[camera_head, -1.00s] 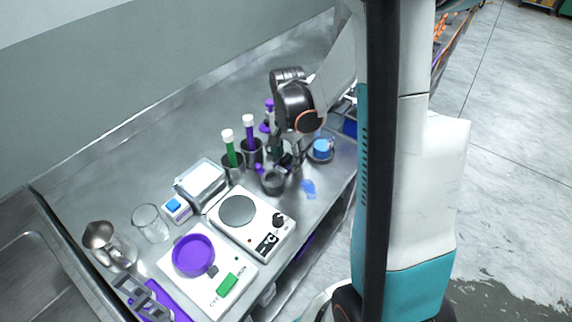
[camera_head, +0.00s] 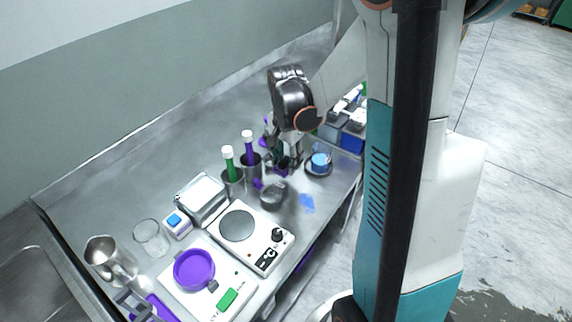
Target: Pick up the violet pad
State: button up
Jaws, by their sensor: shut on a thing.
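A small dark violet piece (camera_head: 281,169), apparently the pad, shows at the fingertips of my gripper (camera_head: 288,163). My gripper points down over the bench and is shut on this piece, which the fingers partly hide. I cannot tell whether the piece touches the bench. Another small violet bit (camera_head: 257,183) shows just left of the grey cup, and I cannot tell what it is.
Close by stand a grey cup (camera_head: 272,196), a violet-filled tube (camera_head: 248,143), a green-filled tube (camera_head: 229,165) and a blue container on a dark dish (camera_head: 319,171). A hot plate (camera_head: 270,243) and a violet bowl on a scale (camera_head: 194,268) are nearer the front.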

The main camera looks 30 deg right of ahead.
aim_at(286, 158)
notch_tip(286, 158, up, 15)
jog(key=p, duration=0.4)
jog(key=shift+o, duration=0.5)
